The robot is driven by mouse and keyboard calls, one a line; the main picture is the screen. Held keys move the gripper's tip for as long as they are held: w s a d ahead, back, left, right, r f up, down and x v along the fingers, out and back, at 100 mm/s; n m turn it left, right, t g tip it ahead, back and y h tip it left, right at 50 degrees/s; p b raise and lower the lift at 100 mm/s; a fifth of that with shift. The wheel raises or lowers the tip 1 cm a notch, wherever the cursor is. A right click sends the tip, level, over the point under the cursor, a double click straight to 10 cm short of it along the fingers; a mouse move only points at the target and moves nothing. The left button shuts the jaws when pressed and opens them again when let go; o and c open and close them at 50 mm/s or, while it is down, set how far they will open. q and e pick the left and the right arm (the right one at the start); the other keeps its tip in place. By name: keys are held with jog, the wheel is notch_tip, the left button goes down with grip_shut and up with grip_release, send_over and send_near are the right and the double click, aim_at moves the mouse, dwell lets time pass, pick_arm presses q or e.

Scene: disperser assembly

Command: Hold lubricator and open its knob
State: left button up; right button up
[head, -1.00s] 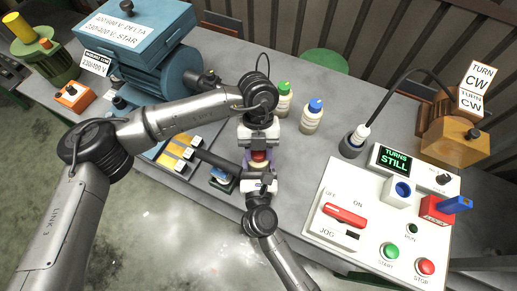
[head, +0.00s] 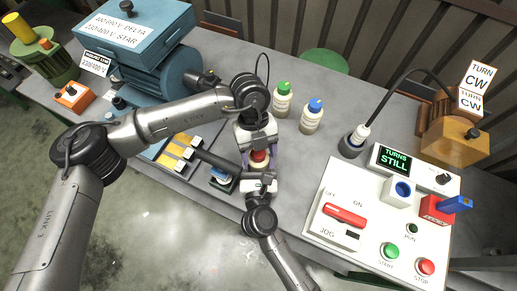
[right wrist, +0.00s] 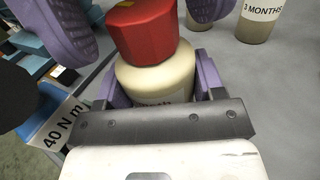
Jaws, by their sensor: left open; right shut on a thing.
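The lubricator has a cream body (right wrist: 155,82) and a red knob (right wrist: 150,28) on top; the knob also shows in the head view (head: 259,155). My right gripper (head: 260,174) is shut on the cream body, with a purple finger on each side of it in the right wrist view. My left gripper (head: 258,153) is open over the knob. Its purple fingers stand on either side of the knob in the right wrist view, with gaps between. Part of the body is hidden behind the right gripper.
Bottles with a green cap (head: 283,98) and a blue cap (head: 311,117) stand behind the grippers. A white control panel (head: 330,240) is at right, a blue motor (head: 155,75) at left. A dark bar lies close left of the lubricator. Bare table shows between the grippers and panel.

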pick_arm(q)
jog(key=v, duration=1.2)
jog(key=shift+s, duration=0.1)
pick_arm(e)
jog(key=o, duration=1.3)
